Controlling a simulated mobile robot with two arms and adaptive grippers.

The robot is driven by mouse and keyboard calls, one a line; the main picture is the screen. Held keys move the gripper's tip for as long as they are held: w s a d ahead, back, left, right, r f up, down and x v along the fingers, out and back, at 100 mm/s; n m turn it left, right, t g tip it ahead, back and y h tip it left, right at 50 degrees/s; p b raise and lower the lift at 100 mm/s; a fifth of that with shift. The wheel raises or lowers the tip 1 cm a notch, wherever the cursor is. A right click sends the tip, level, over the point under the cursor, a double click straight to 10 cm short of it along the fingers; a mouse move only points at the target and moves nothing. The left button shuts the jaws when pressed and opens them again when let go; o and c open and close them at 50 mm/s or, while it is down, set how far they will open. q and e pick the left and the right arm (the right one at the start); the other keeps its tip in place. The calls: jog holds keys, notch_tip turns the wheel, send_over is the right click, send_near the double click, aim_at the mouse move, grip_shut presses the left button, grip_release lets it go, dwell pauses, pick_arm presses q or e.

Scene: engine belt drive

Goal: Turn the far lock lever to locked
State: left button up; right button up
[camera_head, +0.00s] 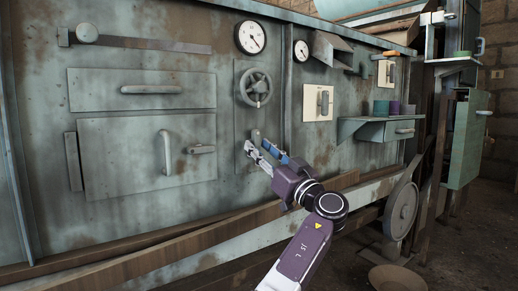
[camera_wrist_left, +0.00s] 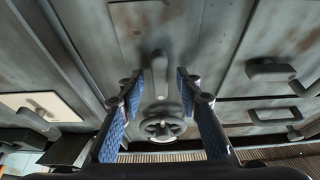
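A slim upright grey lever (camera_head: 255,137) sits on the narrow panel below the handwheel. In the left wrist view this lever (camera_wrist_left: 159,72) stands between my left gripper's blue-padded fingers, with visible gaps on both sides. My left gripper (camera_head: 264,154) is open at the lever, its fingertips close to the panel. It also shows in the left wrist view (camera_wrist_left: 158,92). Two other levers on cream plates, one in the middle (camera_head: 323,102) and one farther right (camera_head: 389,71), stand apart from the gripper. I cannot tell which lever is the one named. My right gripper is out of view.
The handwheel (camera_head: 256,88) sticks out above the gripper. Hatch doors with handles (camera_head: 165,152) lie to the left. A small shelf (camera_head: 370,128) with cups juts out to the right. A wooden rail (camera_head: 150,245) runs along below. Two gauges (camera_head: 250,37) sit higher up.

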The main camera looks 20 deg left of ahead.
pick_arm(q)
jog(key=v, duration=1.1)
jog(key=shift+f, duration=0.15)
